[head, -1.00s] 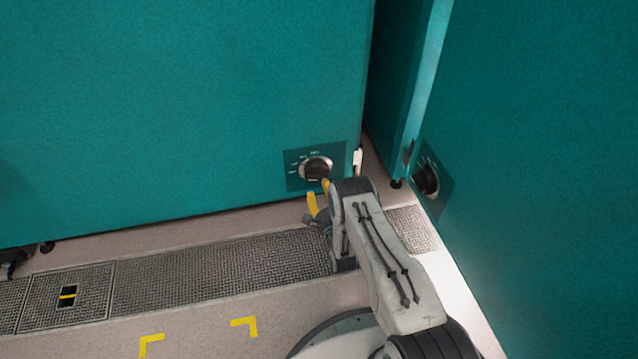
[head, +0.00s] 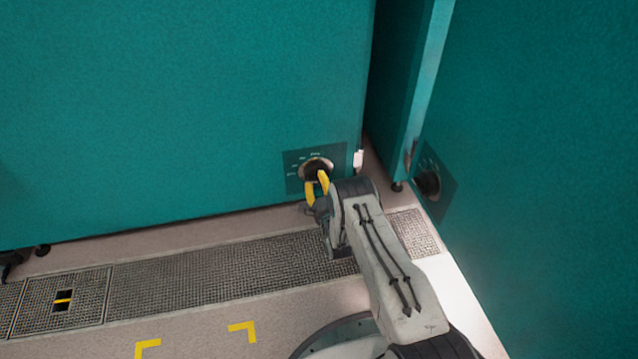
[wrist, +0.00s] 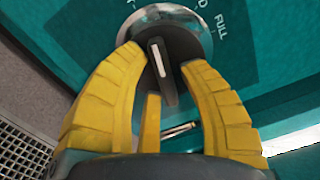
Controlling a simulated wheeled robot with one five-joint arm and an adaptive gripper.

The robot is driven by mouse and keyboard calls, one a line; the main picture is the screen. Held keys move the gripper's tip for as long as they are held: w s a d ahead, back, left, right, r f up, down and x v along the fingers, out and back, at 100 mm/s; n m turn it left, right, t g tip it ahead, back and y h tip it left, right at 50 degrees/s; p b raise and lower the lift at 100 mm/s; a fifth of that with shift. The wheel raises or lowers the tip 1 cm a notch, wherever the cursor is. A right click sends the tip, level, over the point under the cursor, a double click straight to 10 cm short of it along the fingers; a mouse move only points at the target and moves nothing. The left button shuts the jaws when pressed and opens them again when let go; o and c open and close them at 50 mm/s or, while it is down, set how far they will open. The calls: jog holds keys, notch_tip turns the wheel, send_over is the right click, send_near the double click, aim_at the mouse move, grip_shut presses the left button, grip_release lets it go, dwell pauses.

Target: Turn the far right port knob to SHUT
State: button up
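A round port knob (head: 316,168) with a dark grip bar and a silver ring sits low on the teal chamber facing me, at its right end. In the wrist view the knob's bar (wrist: 158,60) carries a white line; the line points up and slightly left, away from the printed word FULL at the upper right. The fingers hide part of the dial in the head view.
A second similar knob (head: 428,184) is on the teal chamber at the right, near my arm. A narrow gap separates the chambers. A floor grating (head: 200,282) runs along the front, with yellow corner marks (head: 242,328) on open floor.

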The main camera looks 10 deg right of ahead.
grip_shut()
jog(key=shift+n, duration=1.5)
jog(key=shift+o, duration=1.3)
grip_release()
jog(key=s, duration=1.2)
